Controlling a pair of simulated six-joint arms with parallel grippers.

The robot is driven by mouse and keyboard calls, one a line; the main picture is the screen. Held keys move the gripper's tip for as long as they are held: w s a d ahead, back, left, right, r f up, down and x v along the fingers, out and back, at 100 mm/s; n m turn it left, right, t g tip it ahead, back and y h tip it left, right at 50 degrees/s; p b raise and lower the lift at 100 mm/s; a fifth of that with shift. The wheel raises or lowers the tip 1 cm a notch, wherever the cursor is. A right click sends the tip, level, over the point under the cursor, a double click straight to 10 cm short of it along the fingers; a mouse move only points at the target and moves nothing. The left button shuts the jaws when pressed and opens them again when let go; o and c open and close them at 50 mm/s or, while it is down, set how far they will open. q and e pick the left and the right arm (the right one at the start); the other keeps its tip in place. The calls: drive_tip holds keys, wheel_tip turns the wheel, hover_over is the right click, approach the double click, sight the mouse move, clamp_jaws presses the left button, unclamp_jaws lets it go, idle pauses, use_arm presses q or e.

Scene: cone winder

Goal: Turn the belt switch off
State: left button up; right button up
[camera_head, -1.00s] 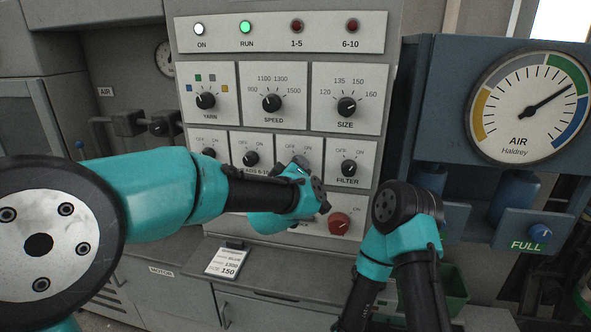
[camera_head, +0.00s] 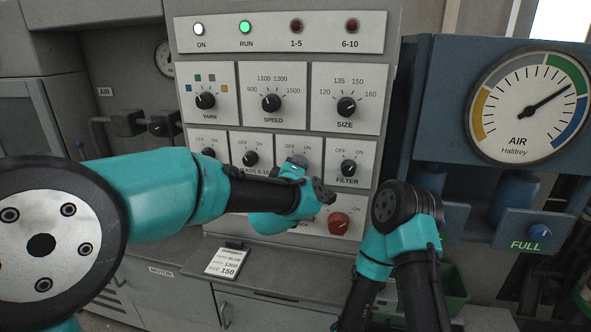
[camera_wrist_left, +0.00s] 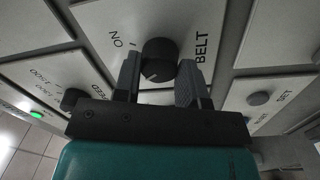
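The belt switch, a round black knob (camera_wrist_left: 159,60), stands on a light plate marked BELT and ON in the left wrist view. Its pale pointer mark faces the lower left of that view, away from ON; its OFF label is hidden there. My left gripper (camera_wrist_left: 158,75) has one finger on each side of the knob, very close to it. Whether the fingers press on it cannot be told. In the head view my left gripper and wrist (camera_head: 300,190) cover most of the belt plate. My right gripper does not show, only its arm.
Other knobs sit close by: the filter knob (camera_head: 348,168) to the right, another (camera_head: 250,158) to the left, and a red knob (camera_head: 339,223) below. My right arm stands in front of the panel's lower right. A card (camera_head: 227,262) lies on the ledge.

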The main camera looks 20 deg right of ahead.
use_arm(q)
drive_tip(key=o, duration=0.4)
drive_tip(key=shift+s+a, duration=0.1)
drive_tip(key=v, duration=1.7)
drive_tip(key=shift+s+f, duration=0.1)
drive_tip(key=shift+f, duration=0.05)
